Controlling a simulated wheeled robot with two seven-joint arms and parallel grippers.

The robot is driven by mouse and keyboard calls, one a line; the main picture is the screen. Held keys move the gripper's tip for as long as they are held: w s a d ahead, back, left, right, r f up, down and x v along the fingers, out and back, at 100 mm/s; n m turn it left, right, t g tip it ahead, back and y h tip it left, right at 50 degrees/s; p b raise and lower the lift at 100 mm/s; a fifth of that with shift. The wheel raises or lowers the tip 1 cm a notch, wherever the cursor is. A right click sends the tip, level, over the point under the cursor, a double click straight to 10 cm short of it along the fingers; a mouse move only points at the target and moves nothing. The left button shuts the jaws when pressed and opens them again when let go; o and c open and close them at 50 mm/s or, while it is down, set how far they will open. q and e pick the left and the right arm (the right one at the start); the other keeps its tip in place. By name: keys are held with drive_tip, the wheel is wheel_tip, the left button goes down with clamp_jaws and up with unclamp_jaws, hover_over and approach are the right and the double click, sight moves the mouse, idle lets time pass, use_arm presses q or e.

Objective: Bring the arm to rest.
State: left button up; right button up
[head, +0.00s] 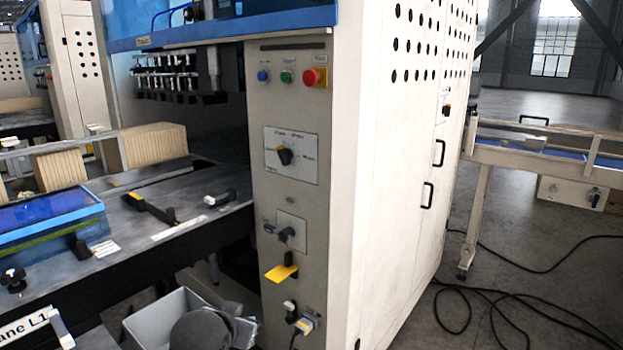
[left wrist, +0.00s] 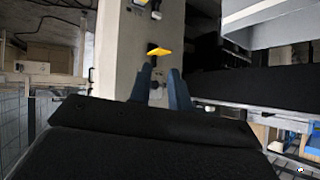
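My left gripper (left wrist: 162,82) shows in the left wrist view. Its two blue-grey fingers stand apart with nothing between them. Neither gripper can be made out in the head view. My right gripper is in neither view.
The panel also carries a larger selector switch (head: 284,156) and blue, green and red buttons (head: 315,77). A machine bed (head: 110,250) lies left, with a blue-topped box (head: 48,222). A grey bin (head: 150,327) stands below. Black cables (head: 490,292) lie on the floor at right.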

use_arm(q)
drive_tip(key=s+d+f+n+g, duration=0.1)
drive_tip(key=s+f+g, duration=0.7)
drive_tip(key=s+f, duration=2.3)
drive_tip(key=shift+s+b, duration=0.35)
drive_tip(key=shift+s, duration=0.15)
